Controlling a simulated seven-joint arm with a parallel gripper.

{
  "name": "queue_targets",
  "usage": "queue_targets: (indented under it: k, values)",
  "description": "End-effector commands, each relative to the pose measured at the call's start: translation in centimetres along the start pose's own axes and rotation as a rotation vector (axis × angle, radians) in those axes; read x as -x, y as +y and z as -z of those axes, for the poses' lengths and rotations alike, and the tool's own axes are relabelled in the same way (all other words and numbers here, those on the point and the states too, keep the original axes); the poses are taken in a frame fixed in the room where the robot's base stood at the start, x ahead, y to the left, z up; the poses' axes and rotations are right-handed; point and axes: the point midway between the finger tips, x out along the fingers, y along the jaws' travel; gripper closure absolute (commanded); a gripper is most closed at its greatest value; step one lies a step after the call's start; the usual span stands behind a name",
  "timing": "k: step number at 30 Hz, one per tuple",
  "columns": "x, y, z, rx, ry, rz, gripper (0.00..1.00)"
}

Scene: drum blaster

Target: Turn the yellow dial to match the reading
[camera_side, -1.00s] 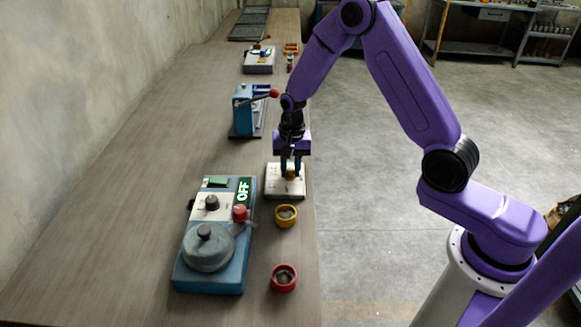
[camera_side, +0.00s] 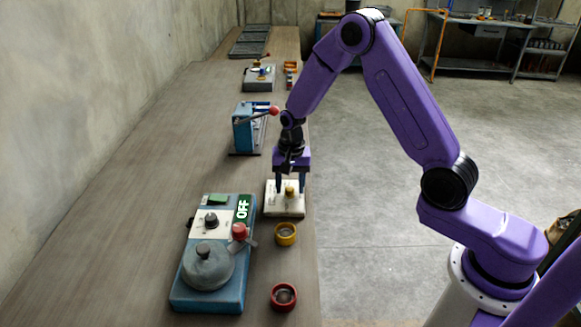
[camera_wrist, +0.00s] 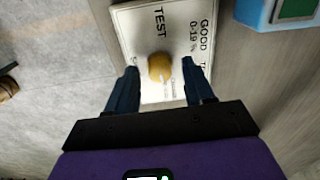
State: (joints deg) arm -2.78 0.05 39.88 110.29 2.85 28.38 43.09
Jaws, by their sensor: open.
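The yellow dial (camera_side: 290,192) sits on a white panel (camera_side: 285,208) near the table's right edge. In the wrist view the yellow dial (camera_wrist: 160,67) shows a pale pointer mark on its lower side. The panel (camera_wrist: 125,20) carries the printed words "TEST" and "GOOD" with "0-19 %"; the other print is too small or hidden to read. My gripper (camera_side: 290,184) is open just above the dial. In the wrist view my gripper's fingers (camera_wrist: 163,78) stand on either side of the dial, with visible gaps between them and it.
A blue machine (camera_side: 222,275) with a grey lid, a black knob and a green "OFF" sign stands front left. A yellow cup (camera_side: 285,241) and a red cup (camera_side: 284,305) stand near the right edge. A blue lever press (camera_side: 243,132) is behind. The table's left side is clear.

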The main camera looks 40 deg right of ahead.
Motion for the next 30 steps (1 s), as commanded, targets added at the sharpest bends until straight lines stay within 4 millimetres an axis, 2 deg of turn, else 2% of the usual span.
queue_targets:
  k: [5, 21, 27, 30]
  values:
    - [2.2, -0.1, 0.0, 0.000, 0.003, 0.003, 0.47]
    - [13.4, -0.1, 0.1, -0.001, 0.006, 0.005, 0.47]
    - [16.1, 0.0, 0.1, -0.001, 0.003, 0.003, 0.47]
    - [16.8, 0.0, 0.1, -0.001, 0.003, 0.002, 0.47]
